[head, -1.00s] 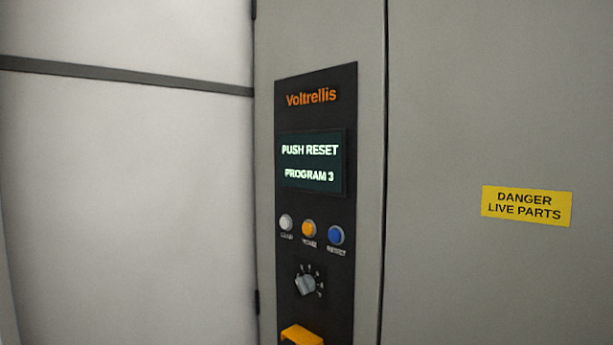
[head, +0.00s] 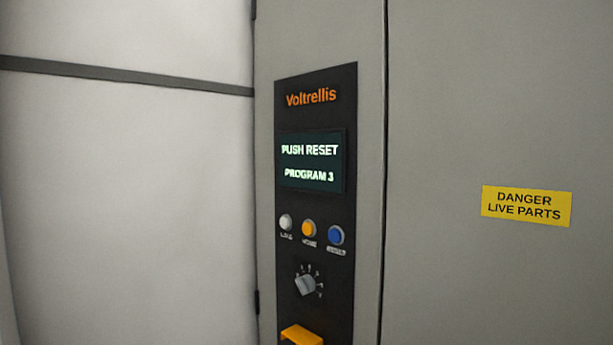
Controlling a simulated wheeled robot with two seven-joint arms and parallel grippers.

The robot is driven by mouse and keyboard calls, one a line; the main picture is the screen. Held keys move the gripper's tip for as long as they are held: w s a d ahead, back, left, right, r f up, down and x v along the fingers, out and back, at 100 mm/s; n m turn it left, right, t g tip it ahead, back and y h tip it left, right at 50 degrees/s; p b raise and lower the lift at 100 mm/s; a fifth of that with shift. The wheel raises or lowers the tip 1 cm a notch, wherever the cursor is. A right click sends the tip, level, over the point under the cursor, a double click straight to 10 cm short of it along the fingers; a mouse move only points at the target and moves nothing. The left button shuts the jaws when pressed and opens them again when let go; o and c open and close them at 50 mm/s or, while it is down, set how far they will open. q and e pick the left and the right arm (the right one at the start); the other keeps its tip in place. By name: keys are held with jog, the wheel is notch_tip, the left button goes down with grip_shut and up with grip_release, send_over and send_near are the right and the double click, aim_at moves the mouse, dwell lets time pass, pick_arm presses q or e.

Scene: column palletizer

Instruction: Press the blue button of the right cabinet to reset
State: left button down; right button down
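The grey cabinet (head: 480,110) carries a black control panel (head: 341,215) marked Voltrellis. The round blue button (head: 336,235) is the rightmost of three buttons in a row on this panel. Its label below is too blurred to read surely. The panel screen (head: 312,162) reads "PUSH RESET" and "PROGRAM 3". Nothing touches or covers the blue button. Neither of my grippers is in the head view.
A white button (head: 286,222) and an orange button (head: 308,228) sit left of the blue one. Below are a rotary knob (head: 306,285) and a yellow-orange part (head: 301,335), cut by the frame edge. A yellow danger label (head: 526,206) is at right.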

jog(key=shift+s+f, duration=0.1)
jog(key=shift+s, duration=0.25)
dwell(0.4)
jog(key=shift+w, duration=0.25)
